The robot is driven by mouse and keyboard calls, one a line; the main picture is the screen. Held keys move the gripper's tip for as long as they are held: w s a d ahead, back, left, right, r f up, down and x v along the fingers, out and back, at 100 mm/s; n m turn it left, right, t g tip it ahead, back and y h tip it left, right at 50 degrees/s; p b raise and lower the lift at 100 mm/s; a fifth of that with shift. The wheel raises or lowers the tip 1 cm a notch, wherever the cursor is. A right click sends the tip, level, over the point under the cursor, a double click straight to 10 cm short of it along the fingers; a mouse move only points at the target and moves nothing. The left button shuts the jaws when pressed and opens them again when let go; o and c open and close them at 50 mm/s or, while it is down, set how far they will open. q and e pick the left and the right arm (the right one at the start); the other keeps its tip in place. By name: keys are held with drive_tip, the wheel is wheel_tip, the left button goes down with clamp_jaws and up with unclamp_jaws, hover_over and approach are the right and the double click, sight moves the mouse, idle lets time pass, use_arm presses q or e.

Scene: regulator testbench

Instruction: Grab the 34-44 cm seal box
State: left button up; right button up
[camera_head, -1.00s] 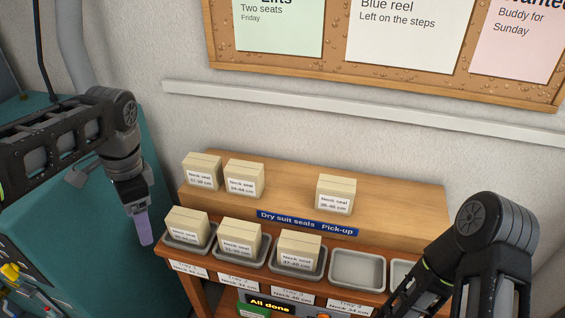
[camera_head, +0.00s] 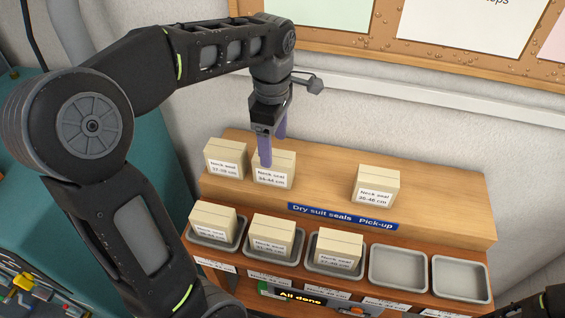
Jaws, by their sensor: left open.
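The 34-44 cm seal box (camera_head: 274,176) is a small beige box with a white label. It stands on the upper wooden shelf, second from the left. My left gripper (camera_head: 273,150) points down at it with two purple fingers, open. One finger is in front of the box's upper left part and the other shows behind its top edge; I cannot tell whether they touch it. My right gripper is out of view; only a dark part of the right arm shows at the lower right corner.
A similar box (camera_head: 226,160) stands close on the left, and another box (camera_head: 376,187) farther right on the upper shelf. The lower shelf holds three boxes in grey trays and two empty trays (camera_head: 397,268). The wall and corkboard are behind.

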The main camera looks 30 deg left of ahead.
sight(274, 166)
use_arm(q)
drive_tip(key=shift+n, duration=0.5)
drive_tip(key=shift+f, duration=1.3)
drive_tip(key=shift+f+p, duration=0.8)
drive_tip(key=shift+f, duration=1.8)
drive_tip(key=c, duration=1.5)
drive_tip(key=shift+c, duration=0.2)
